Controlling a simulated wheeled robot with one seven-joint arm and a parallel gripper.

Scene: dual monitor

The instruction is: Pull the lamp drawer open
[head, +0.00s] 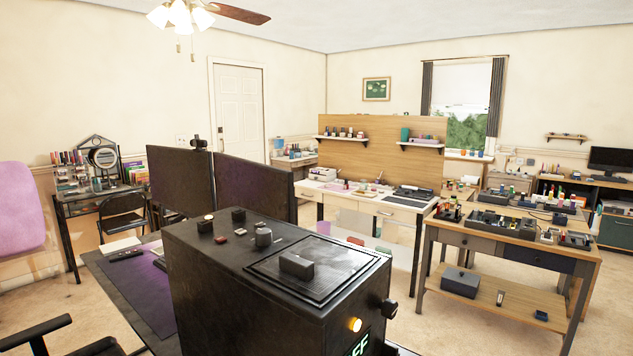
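No drawer here can be singled out as the lamp drawer. The wooden workbench (583,262) at right has a grey drawer front (453,239) and a dark drawer front (546,259), both looking shut. The light-topped desk (345,190) in the middle also has pale drawer fronts (402,214), seemingly shut. The only clear lamp is the lit ceiling fan lamp (179,16) at top left. A black box-shaped unit (225,285) fills the front middle, with a side knob (389,308), a glowing orange light (355,325) and small blocks on top. My gripper is not in view.
Two dark monitors (253,184) stand behind the black unit, above a dark desk (110,285). A black folding chair (122,215) and a pink chair back (20,210) are at left. Carpet (400,320) is clear between the unit and the workbench.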

